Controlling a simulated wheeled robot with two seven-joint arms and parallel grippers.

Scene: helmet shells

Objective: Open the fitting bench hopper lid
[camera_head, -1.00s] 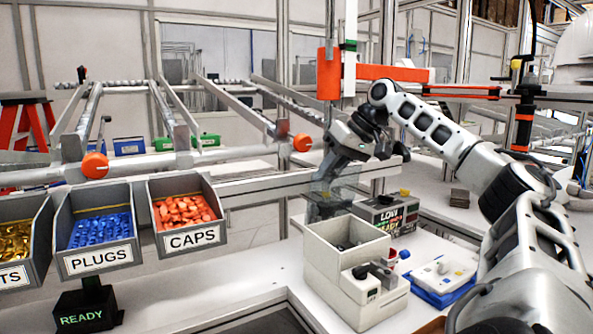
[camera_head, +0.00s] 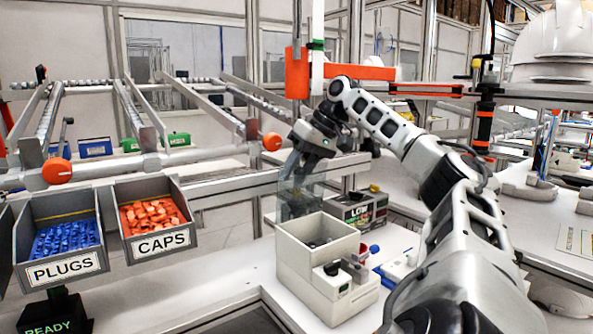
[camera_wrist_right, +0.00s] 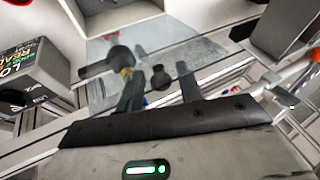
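The hopper is a beige open-topped box (camera_head: 308,272) on the white bench, with dark contents inside. Its clear lid (camera_head: 313,187) stands raised at the box's back edge, so the opening is uncovered. My right gripper (camera_head: 296,207) is behind the lid and shows through it. In the right wrist view its two dark fingers (camera_wrist_right: 160,88) are spread apart, with a small dark knob (camera_wrist_right: 160,77) between them. I see gaps beside the knob; contact with the lid is hard to judge. My left gripper is out of view.
A small box with lettering (camera_head: 358,209) stands behind the hopper. A blue tray with a white part (camera_head: 397,270) is at its right. The PLUGS bin (camera_head: 65,268) and CAPS bin (camera_head: 160,243) hang at the left. My right arm covers the right side of the bench.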

